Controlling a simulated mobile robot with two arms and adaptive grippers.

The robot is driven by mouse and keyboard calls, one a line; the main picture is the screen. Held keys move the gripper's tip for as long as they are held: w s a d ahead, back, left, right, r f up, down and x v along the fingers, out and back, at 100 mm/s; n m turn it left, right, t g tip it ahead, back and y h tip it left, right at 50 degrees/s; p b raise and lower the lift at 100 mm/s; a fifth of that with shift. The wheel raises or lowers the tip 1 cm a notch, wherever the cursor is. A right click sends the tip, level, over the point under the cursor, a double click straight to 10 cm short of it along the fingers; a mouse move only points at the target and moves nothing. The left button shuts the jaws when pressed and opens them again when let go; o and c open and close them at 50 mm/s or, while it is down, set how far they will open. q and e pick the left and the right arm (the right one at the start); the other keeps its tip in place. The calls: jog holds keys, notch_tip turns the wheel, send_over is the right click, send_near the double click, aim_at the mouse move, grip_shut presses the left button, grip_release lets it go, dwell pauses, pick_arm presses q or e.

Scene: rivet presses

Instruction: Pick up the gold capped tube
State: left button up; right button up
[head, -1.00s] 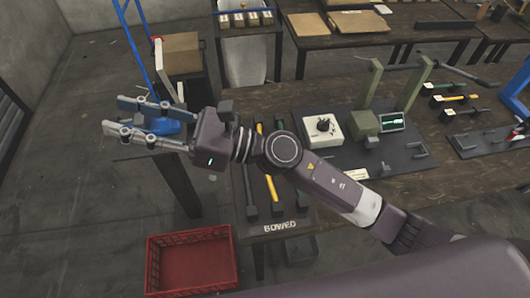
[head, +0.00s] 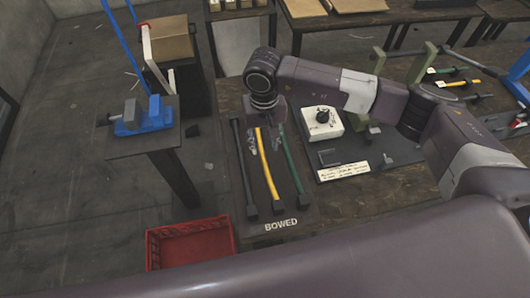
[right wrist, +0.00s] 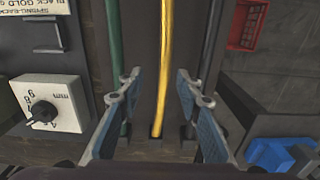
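A yellow-gold tube (head: 266,172) lies on the dark mat (head: 282,245) marked BOWED, between a black tube (head: 242,170) and a green tube (head: 291,165). Its near end carries a dark block. My right gripper (head: 265,137) points down over the far part of the tubes. In the right wrist view the right gripper (right wrist: 159,88) is open, with its fingers on either side of the yellow-gold tube (right wrist: 165,60). The gripper hides the tube's far end in the head view. My left gripper is not in view.
A white dial box (head: 322,123) stands on a grey plate to the right. A blue fixture (head: 145,117) sits on a small stand to the left. A red crate (head: 190,243) is on the floor below. My right arm covers part of the bench.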

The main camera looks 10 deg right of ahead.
aim_at(265, 154)
jog(key=f+p, duration=0.1)
jog(key=f, duration=0.2)
jog(key=f+p, duration=0.1)
jog(key=f, duration=0.1)
jog(key=shift+s+d+f+p, duration=0.1)
jog(key=shift+s+p, duration=0.2)
jog(key=shift+p, duration=0.05)
jog(key=shift+f, duration=0.25)
jog(key=shift+w, duration=0.1)
grip_shut()
